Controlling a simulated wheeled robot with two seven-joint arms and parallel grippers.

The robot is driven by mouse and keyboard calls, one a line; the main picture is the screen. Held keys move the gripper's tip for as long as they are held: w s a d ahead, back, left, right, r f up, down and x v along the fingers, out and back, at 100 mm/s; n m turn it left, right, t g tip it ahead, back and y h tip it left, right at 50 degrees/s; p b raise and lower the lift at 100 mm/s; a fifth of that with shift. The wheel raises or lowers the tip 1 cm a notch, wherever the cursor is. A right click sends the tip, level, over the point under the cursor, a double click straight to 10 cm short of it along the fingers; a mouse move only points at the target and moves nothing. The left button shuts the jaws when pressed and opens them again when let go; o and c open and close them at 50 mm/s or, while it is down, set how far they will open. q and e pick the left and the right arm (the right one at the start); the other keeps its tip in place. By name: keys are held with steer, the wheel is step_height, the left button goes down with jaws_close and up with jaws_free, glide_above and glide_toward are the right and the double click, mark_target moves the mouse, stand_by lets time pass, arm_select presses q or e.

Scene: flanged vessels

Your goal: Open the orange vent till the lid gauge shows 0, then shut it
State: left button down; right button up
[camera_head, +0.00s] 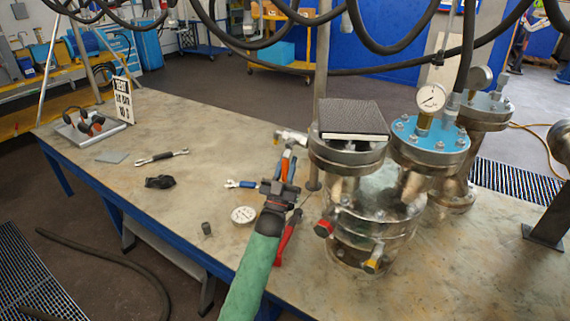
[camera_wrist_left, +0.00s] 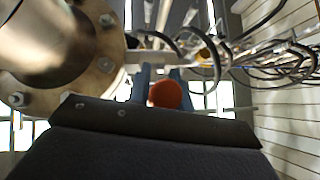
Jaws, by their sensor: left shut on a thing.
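The orange vent (camera_head: 286,158) is on the left side of the near vessel group, by a metal pipe fitting. In the left wrist view its round orange end (camera_wrist_left: 166,95) shows between my fingers. My left gripper (camera_head: 284,178) is shut on it, and the jaws partly hide it in the head view. The lid gauge (camera_head: 431,97) is a white dial standing on the blue flanged lid (camera_head: 430,142); its reading is too small to tell. My right gripper is not in view.
Tools, a black glove (camera_head: 160,182) and a white disc (camera_head: 243,215) lie on the bench. Black hoses hang overhead.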

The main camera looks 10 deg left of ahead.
mark_target(285, 177)
arm_select(q)
steer(key=shift+f+n, duration=0.15)
steer(key=shift+n, duration=0.15)
steer(key=c, duration=1.3)
jaws_free()
steer(key=shift+s+d, duration=0.1)
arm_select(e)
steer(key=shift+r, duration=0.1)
arm_select(q)
steer(key=shift+o, duration=0.2)
steer(key=shift+s+f, duration=0.2)
steer(key=b+v, duration=0.1)
steer(key=v, duration=0.5)
steer(key=shift+b, duration=0.35)
steer(key=shift+s+f, duration=0.35)
steer(key=shift+s, duration=0.05)
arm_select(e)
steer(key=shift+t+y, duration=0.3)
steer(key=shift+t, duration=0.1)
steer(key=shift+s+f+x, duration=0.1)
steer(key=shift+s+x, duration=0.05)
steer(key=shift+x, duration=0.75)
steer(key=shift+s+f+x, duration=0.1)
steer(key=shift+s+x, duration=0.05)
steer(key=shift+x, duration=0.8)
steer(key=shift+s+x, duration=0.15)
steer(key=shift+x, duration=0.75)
